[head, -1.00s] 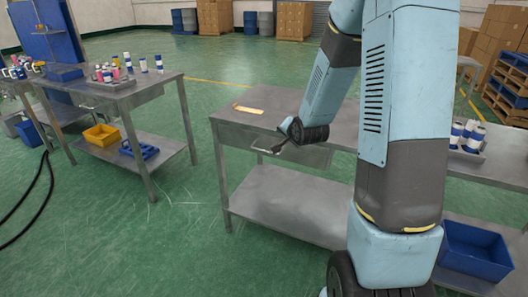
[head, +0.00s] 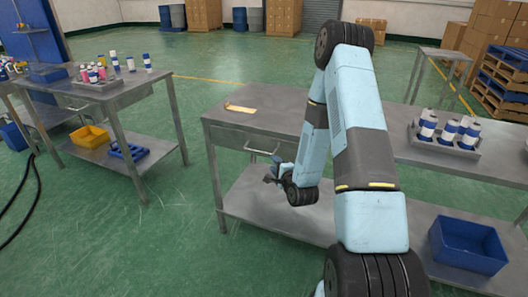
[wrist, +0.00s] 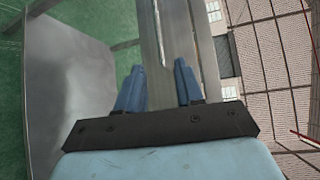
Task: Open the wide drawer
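The table in front of me has a wide grey drawer (head: 239,138) under its top, and it looks closed, its front flush with the table. Its bar handle (head: 262,152) is on the drawer front. My gripper (head: 270,179) is below the handle and apart from it in the head view. In the wrist view my gripper (wrist: 158,82) has its two blue fingers spread with an empty gap between them. The grey drawer front (wrist: 178,40) stands beyond the fingers, with the handle (wrist: 160,35) as a thin bar in line with the gap.
A wooden piece (head: 240,108) lies on the tabletop. A can tray (head: 462,148) stands on its right side, with a blue bin (head: 468,245) on the lower shelf (head: 262,205). Another table (head: 135,92) stands left, with open floor between.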

